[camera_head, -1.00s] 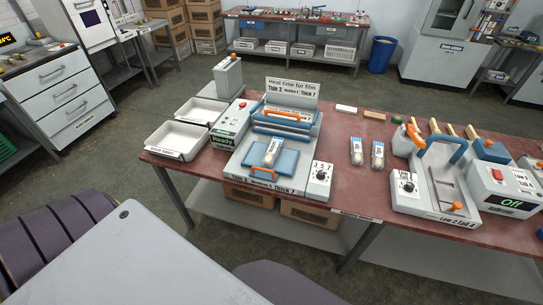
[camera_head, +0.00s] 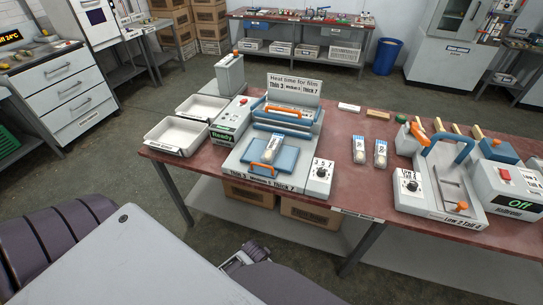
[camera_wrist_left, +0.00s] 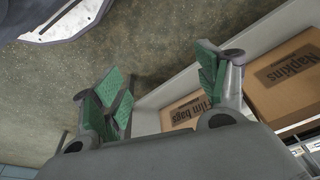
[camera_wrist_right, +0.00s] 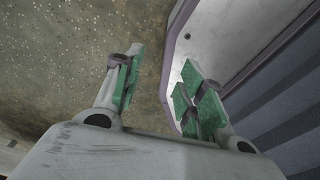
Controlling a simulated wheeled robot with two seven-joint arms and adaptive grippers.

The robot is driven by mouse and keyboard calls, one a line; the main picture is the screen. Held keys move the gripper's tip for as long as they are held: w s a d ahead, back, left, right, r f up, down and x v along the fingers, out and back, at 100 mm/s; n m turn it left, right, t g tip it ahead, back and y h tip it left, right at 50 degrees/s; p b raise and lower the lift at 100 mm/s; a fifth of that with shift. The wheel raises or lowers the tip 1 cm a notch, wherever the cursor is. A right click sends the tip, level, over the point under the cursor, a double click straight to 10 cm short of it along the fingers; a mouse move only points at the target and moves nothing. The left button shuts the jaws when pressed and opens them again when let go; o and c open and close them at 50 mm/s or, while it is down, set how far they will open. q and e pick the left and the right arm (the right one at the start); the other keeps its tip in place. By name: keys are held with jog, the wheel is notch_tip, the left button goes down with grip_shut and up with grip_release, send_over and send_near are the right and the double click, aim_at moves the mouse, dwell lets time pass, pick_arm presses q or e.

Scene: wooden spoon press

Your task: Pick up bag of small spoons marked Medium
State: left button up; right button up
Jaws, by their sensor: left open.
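A small clear bag with pale contents (camera_head: 270,149) lies on the blue pad (camera_head: 259,166) of the press at the table's middle. Two similar bags, a left one (camera_head: 359,150) and a right one (camera_head: 380,154), lie side by side on the red tabletop to its right. Their markings are too small to read. A gripper, apparently my left (camera_head: 237,262), shows at the bottom of the head view, well short of the table. In its wrist view my left gripper (camera_wrist_left: 165,85) is open and empty. My right gripper (camera_wrist_right: 158,88) is open and empty in its wrist view, near my own body.
The press has a heat-time sign (camera_head: 293,90) and a dial box (camera_head: 319,179). White trays (camera_head: 176,138) stand at its left. A second device with a blue handle (camera_head: 440,190) stands at the right. Boxes marked Napkins (camera_wrist_left: 285,75) and Film bags (camera_wrist_left: 190,108) sit under the table.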

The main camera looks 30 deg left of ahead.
pick_arm(q)
jog(key=w+a+r+n+t+y+b, duration=0.1)
jog(key=w+a+r+t, duration=0.2)
jog(key=r, duration=0.8)
jog(key=w+a+r+n+t+y+b, duration=0.1)
jog(key=w+a+r+n+t, duration=0.1)
jog(key=w+a+r+t, duration=0.2)
jog(key=w+a+r+n+t+y+b, duration=0.1)
jog(key=w+a+r+t, duration=0.2)
jog(key=w+a+r, duration=0.5)
jog(key=w+r, duration=0.5)
jog(key=r, duration=0.6)
jog(key=shift+w+a+r+n+t, duration=0.15)
jog(key=shift+a+r+n+t, duration=0.05)
jog(key=shift+n+t, duration=0.1)
pick_arm(e)
jog(key=f, duration=0.1)
jog(key=d+f, duration=0.1)
jog(key=f, duration=0.1)
jog(key=shift+w+d+f, duration=0.2)
jog(key=shift+w+d, duration=0.05)
jog(key=shift+w, duration=0.05)
pick_arm(q)
jog(key=shift+w+f, duration=0.1)
jog(key=shift+w, duration=0.05)
pick_arm(e)
jog(key=shift+s, duration=0.2)
